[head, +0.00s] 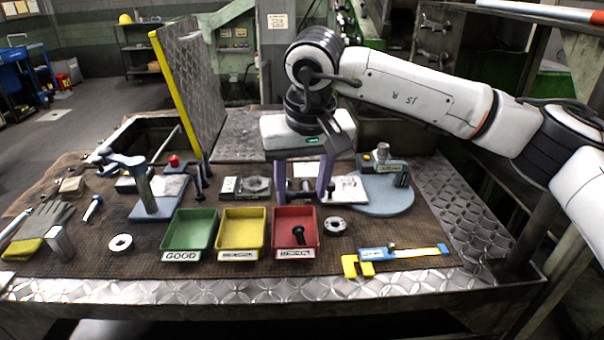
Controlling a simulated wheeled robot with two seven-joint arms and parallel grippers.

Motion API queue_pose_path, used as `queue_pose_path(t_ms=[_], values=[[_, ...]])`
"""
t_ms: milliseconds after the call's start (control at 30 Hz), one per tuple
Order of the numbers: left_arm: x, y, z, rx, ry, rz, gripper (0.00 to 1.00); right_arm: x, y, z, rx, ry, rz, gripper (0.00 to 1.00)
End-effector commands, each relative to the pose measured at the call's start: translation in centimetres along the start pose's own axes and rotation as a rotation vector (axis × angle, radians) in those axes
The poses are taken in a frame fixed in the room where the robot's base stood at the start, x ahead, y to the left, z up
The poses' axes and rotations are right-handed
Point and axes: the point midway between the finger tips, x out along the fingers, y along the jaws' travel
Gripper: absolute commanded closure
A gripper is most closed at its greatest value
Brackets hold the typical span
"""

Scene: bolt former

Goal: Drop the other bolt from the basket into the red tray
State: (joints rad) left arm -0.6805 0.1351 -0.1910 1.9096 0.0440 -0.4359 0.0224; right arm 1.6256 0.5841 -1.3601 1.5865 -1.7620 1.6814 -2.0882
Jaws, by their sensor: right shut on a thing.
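The red tray (281,220) stands at the front middle of the table, with one dark bolt (299,236) lying in it. My right gripper (304,192) is behind the red tray, pointing down, its two purple fingers well apart. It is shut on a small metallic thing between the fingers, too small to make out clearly. A small dark bolt-like piece (330,188) shows beside the right finger. I cannot pick out a basket; the gripper hides part of the area behind the tray. My left gripper is out of view.
A green tray (170,232) and a yellow tray (222,230) stand left of the red one. A ring (335,226) and a blue-yellow caliper (400,253) lie to the right. A gauge on a round grey base (382,197) stands behind them. A blue stand (150,205) is at left.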

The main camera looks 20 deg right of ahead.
Motion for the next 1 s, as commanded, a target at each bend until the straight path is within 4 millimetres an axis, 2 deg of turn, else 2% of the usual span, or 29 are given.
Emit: queue_pose_path(t_ms=[233, 600, 633, 733, 1000], values=[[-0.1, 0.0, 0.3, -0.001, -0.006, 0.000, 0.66, 2.2, 0.1, 0.6, 0.001, -0.001, 0.001, 0.77], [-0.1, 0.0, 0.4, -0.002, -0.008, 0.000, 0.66, 2.6, 0.0, 0.7, 0.001, 0.001, 0.000, 0.77], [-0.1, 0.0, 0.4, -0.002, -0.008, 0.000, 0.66, 2.6, 0.0, 0.7, 0.001, 0.000, 0.000, 0.48], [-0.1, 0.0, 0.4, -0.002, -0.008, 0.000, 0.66, 2.6, 0.0, 0.7, 0.001, 0.000, 0.000, 0.31], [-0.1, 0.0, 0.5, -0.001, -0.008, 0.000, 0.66, 2.6, 0.0, 0.8, 0.001, 0.000, 0.000, 0.31]])
